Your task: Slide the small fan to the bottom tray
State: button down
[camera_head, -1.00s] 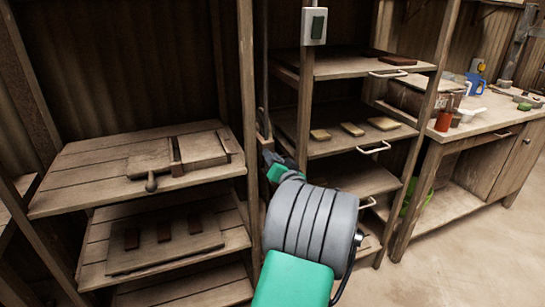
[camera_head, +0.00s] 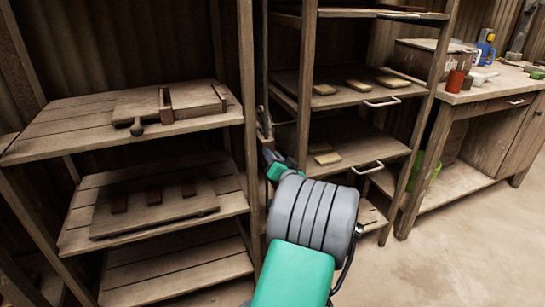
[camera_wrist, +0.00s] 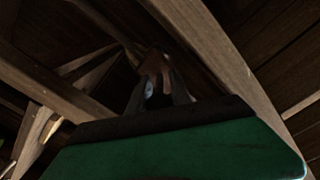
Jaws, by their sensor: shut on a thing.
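I cannot make out a fan for certain in either view. The right rack holds wooden trays with metal handles: a middle tray (camera_head: 350,97) with several small tiles, and a lower tray (camera_head: 372,152) with a couple of tiles. Another tray (camera_head: 372,217) shows partly below, mostly hidden by my arm. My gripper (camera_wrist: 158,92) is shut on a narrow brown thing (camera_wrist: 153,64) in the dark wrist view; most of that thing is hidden. In the head view my wrist is beside the rack's left post, left of the lower tray, and the fingertips are hard to see.
A left shelf rack holds a wooden board with a knob (camera_head: 137,128) on top and a board with dark tiles (camera_head: 155,207) below. Upright posts (camera_head: 249,140) stand close to my arm. A workbench (camera_head: 490,88) with a red cup (camera_head: 455,81) is at right. Floor (camera_head: 450,245) is clear there.

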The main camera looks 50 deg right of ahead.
jog(key=c, duration=1.4)
grip_release()
jog(key=shift+s+f, duration=0.1)
jog(key=shift+f, duration=0.4)
jog(key=shift+c, duration=0.2)
jog(key=shift+o, duration=1.3)
jog(key=shift+r, duration=0.15)
jog(key=p+v, duration=0.1)
jog(key=v, duration=0.6)
jog(key=shift+s+a, duration=0.15)
jog(key=shift+s, duration=0.15)
